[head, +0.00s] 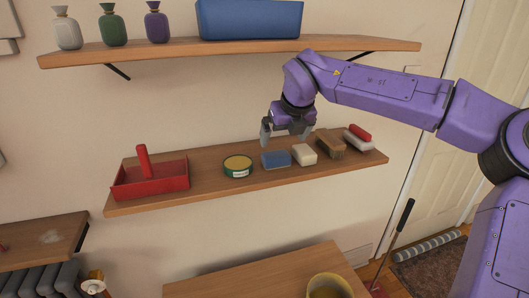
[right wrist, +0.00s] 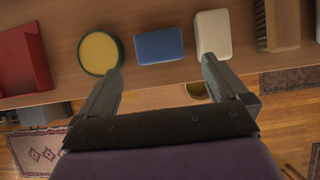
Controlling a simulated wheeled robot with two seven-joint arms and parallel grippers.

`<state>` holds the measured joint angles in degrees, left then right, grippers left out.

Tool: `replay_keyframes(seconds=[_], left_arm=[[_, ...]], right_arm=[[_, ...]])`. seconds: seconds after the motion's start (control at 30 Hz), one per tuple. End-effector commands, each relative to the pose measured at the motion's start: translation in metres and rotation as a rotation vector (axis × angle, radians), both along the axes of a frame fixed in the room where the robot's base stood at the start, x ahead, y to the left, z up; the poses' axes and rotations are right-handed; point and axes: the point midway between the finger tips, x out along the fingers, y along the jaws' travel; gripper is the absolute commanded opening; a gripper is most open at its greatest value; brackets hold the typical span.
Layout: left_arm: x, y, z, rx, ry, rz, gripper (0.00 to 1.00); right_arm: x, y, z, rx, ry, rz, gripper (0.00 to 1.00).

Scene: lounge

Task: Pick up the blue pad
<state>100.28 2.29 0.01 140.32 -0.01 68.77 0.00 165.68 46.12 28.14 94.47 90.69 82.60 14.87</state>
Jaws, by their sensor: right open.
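The blue pad (head: 276,159) lies on the lower wooden shelf (head: 218,188), between a round tin and a white block. It also shows in the right wrist view (right wrist: 159,46), beyond my fingertips and roughly between them. My right gripper (head: 286,135) is open and empty, above the shelf near the pad. In the right wrist view its two fingers (right wrist: 162,74) are spread apart, with nothing between them. My left gripper is not in view.
A yellow-topped tin (head: 238,166) stands left of the pad; a white block (head: 304,154) and wooden brush (head: 330,145) are to its right. A red tray (head: 150,181) is further left. The upper shelf (head: 160,51) holds bottles and a blue bin (head: 249,20).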

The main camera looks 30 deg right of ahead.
Motion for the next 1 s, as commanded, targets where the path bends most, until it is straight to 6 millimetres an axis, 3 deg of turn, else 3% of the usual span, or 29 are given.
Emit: replay_keyframes(seconds=[0.13, 0.7, 0.97, 1.0], left_arm=[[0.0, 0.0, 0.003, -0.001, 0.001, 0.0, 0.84], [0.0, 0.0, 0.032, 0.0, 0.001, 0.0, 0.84], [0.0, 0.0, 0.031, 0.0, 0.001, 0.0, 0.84], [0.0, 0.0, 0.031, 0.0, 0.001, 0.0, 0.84]], right_arm=[[0.004, -0.001, -0.006, 0.01, 0.0, -0.003, 1.0], [0.045, -0.009, -0.086, 0.006, 0.0, -0.002, 1.0], [0.047, -0.01, -0.092, 0.006, -0.004, -0.002, 1.0], [0.047, -0.01, -0.092, 0.006, -0.004, -0.002, 0.9]])
